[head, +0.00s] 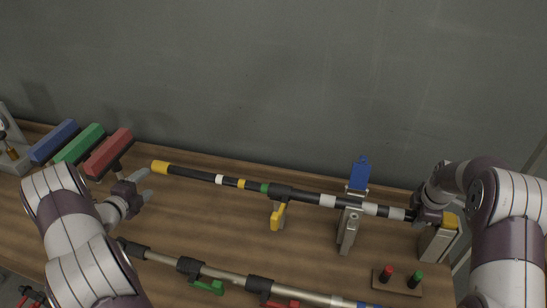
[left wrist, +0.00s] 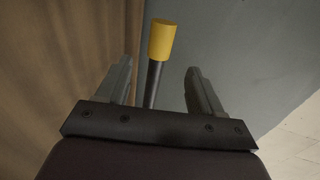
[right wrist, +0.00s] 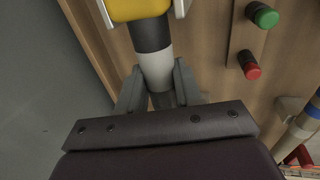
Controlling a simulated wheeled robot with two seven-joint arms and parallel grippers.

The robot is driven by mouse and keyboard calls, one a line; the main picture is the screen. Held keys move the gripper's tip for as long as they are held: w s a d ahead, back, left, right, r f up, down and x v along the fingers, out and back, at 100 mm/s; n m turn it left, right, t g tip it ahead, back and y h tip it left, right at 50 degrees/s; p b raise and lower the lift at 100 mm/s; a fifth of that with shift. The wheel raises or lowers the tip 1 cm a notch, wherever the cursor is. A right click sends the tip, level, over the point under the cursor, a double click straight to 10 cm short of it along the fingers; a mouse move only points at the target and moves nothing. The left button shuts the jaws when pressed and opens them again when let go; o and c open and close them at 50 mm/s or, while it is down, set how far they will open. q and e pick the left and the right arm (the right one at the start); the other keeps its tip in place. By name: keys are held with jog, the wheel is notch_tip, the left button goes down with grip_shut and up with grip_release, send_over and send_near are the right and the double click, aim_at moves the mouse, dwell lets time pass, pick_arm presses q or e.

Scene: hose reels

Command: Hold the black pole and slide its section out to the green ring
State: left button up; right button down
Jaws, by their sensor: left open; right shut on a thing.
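The black pole (head: 313,198) lies across two supports above the bench. Its thinner section (head: 195,175) sticks out to the left, with a yellow end cap (head: 160,167). White, yellow and green rings mark it; the green ring (head: 264,188) shows just left of the black collar (head: 282,191). A yellow lever (head: 278,216) hangs below the collar. My right gripper (head: 427,213) is shut on the pole near its banded right end (right wrist: 155,68). My left gripper (head: 146,184) is open and empty, just left of the cap. In the left wrist view the cap (left wrist: 162,40) appears between the fingers.
A blue-topped stand (head: 359,175) and a yellow-topped stand (head: 437,240) are under the pole's right part. Another, silver pole (head: 225,275) lies in front. Red and green buttons (head: 398,283) are at front right. Blue, green and red blocks (head: 108,152) stand at left.

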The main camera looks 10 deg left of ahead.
pick_arm(q)
jog(key=shift+s+r, duration=0.15)
jog(key=shift+s, duration=0.4)
pick_arm(e)
jog(key=c, duration=0.7)
grip_release()
